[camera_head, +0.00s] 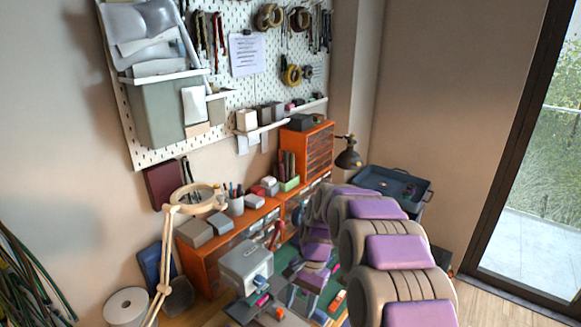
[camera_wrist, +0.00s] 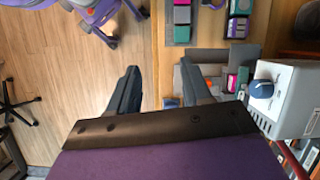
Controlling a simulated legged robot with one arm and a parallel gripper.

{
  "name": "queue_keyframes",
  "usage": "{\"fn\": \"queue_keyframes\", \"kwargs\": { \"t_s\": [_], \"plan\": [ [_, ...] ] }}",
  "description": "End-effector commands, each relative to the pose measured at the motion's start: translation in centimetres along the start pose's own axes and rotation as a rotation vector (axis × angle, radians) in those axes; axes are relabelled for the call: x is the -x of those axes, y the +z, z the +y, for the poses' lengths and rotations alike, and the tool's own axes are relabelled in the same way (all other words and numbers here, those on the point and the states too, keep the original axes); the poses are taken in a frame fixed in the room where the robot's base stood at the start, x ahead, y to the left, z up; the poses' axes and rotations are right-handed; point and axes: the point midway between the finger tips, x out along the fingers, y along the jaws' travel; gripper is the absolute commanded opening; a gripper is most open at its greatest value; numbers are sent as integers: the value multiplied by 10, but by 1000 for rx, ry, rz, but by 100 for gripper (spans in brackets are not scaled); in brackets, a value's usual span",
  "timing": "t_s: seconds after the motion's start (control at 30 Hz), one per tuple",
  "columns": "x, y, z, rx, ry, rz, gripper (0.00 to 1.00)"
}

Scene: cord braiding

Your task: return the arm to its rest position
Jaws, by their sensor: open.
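My gripper (camera_wrist: 160,84) is open in the wrist view, with its two dark fingers spread apart. I see nothing held between them, only the wooden bench edge and floor below. In the head view my purple and beige arm (camera_head: 397,250) curves from the lower right toward the workbench. Its far end is low over the bench, among small items, and the fingers are hard to make out there. A grey box (camera_head: 246,264) stands on the bench to the left of the arm's end. In the wrist view this box (camera_wrist: 290,92) is right of the fingers.
Trays with pink, teal and dark blocks (camera_wrist: 238,27) lie near the fingers. A beige lamp (camera_head: 166,250) stands at the left of the bench, and orange drawers (camera_head: 308,148) stand behind. A blue tray (camera_head: 392,184) is at the right. Wooden floor (camera_wrist: 60,80) is open beside the bench.

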Motion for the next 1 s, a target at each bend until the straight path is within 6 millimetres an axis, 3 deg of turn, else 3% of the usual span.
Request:
{"fn": "queue_keyframes", "kwargs": {
  "t_s": [0.2,0.5,0.77,1.0],
  "plan": [
    [33,51,40,102,13,34,49],
    [55,119,102,233,52,82,49],
    [56,176,161,332,93,120,49],
    [42,226,215,412,137,153,49]
  ]
}}
